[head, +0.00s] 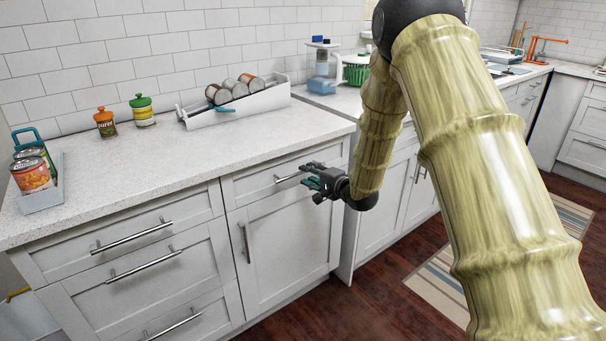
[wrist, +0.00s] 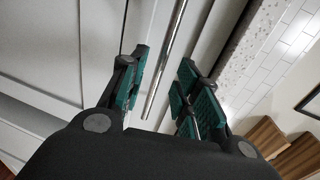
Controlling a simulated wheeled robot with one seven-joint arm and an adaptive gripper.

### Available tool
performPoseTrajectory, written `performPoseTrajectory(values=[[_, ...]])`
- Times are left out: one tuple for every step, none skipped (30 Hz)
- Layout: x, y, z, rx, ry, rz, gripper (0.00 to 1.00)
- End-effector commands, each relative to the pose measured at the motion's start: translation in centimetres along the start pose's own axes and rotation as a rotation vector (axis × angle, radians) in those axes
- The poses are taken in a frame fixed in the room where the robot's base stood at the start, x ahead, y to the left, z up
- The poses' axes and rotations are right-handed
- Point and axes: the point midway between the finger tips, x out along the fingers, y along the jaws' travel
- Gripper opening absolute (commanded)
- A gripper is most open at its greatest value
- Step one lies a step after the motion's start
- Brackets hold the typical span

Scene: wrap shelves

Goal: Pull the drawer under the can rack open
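The can rack (head: 262,103), a white sloped tray with several cans lying in it, stands at the back of the counter. Below it, a white drawer (head: 244,189) sits flush in the cabinet, shut. Its metal bar handle (head: 287,178) is partly hidden by my gripper (head: 311,176), which is at the handle's right end. In the wrist view, the handle (wrist: 165,62) runs between the two green-padded fingers of my gripper (wrist: 160,95), with a gap on each side. The fingers are open, and I see no contact with the bar.
A cabinet door (head: 285,245) with an upright handle is below the drawer. Other drawers (head: 130,265) with bar handles are at left. A caddy with cans (head: 42,195) and two jars (head: 143,112) stand on the counter (head: 185,155). The floor in front is clear.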

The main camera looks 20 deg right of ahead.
Motion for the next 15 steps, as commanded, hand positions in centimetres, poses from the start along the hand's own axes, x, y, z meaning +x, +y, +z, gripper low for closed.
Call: performPoseTrajectory(values=[[0.8,0.1,0.1,-0.004,-0.002,0.001,0.32],[1.3,0.1,0.1,-0.003,-0.002,0.001,0.32],[1.8,0.1,0.1,-0.002,-0.002,0.001,0.32],[2.1,0.1,0.1,-0.003,-0.002,0.002,0.32],[2.4,0.1,0.1,-0.003,-0.002,0.001,0.32],[2.8,0.0,0.1,-0.003,-0.002,0.001,0.32],[3.1,0.0,0.1,-0.002,-0.002,0.000,0.32],[3.3,0.1,0.1,-0.001,-0.001,0.001,0.32],[3.5,0.1,0.1,-0.001,-0.001,0.001,0.32],[3.6,0.1,0.1,0.000,-0.001,0.001,0.32],[3.7,0.1,0.1,0.000,-0.001,0.001,0.32],[3.8,0.1,0.1,0.000,-0.001,0.000,0.32],[3.9,0.0,0.1,0.000,-0.001,0.000,0.32],[3.9,0.0,0.1,0.000,0.000,0.000,0.32],[4.0,0.0,0.1,0.000,0.000,0.000,0.32]])
